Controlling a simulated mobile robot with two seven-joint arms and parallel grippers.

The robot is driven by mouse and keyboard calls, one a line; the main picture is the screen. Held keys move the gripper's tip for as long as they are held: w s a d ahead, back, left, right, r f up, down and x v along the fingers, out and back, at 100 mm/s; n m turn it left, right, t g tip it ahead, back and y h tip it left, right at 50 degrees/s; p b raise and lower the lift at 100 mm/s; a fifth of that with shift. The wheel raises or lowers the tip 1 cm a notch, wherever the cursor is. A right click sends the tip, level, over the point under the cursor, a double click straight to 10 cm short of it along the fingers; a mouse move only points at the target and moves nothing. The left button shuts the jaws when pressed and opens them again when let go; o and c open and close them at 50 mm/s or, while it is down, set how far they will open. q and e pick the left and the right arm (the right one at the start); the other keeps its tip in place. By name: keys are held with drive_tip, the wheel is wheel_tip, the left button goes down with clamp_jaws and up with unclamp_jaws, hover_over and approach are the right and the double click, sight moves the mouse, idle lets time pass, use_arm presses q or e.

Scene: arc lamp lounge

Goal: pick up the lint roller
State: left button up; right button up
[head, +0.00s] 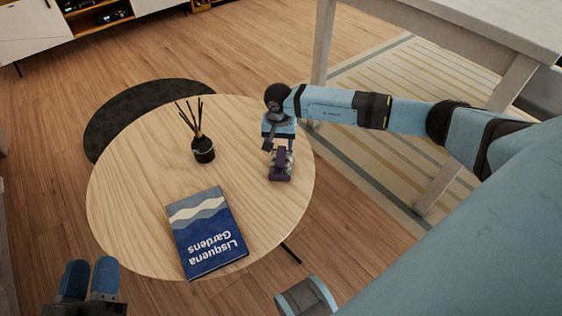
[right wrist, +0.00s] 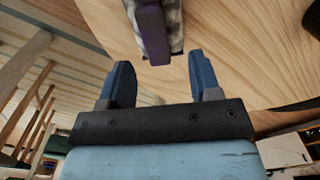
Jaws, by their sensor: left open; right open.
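The lint roller appears to be the small purple and grey-patterned object (head: 281,167) on the right side of the round wooden table (head: 130,215). Its purple part also shows at the top of the right wrist view (right wrist: 153,33), beyond the fingertips. My right gripper (head: 276,143) is right at the object in the head view, partly covering it. In the right wrist view my right gripper (right wrist: 160,80) is open, with nothing between its fingers. My left gripper (head: 90,280) is open and empty at the lower left of the head view, off the near edge of the table.
A blue book (head: 207,232) lies on the near part of the table. A black reed diffuser (head: 203,149) with dark sticks stands left of the object. A pale taller table (head: 480,30) stands at the upper right. The table's left side is clear.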

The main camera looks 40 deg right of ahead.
sight(281, 154)
drive_tip(key=f, duration=0.2)
drive_tip(key=f+b, duration=0.1)
drive_tip(key=f, duration=0.1)
drive_tip(key=f+b, duration=0.1)
drive_tip(key=f, duration=0.1)
drive_tip(key=shift+s+d+f, duration=0.15)
drive_tip(key=shift+s+f, duration=0.1)
use_arm(q)
wheel_tip(281, 154, down, 4)
drive_tip(key=shift+w+d+r+g, duration=0.1)
drive_tip(key=shift+d+g, duration=0.05)
drive_tip(key=shift+g, duration=0.75)
use_arm(e)
drive_tip(key=c, duration=1.1)
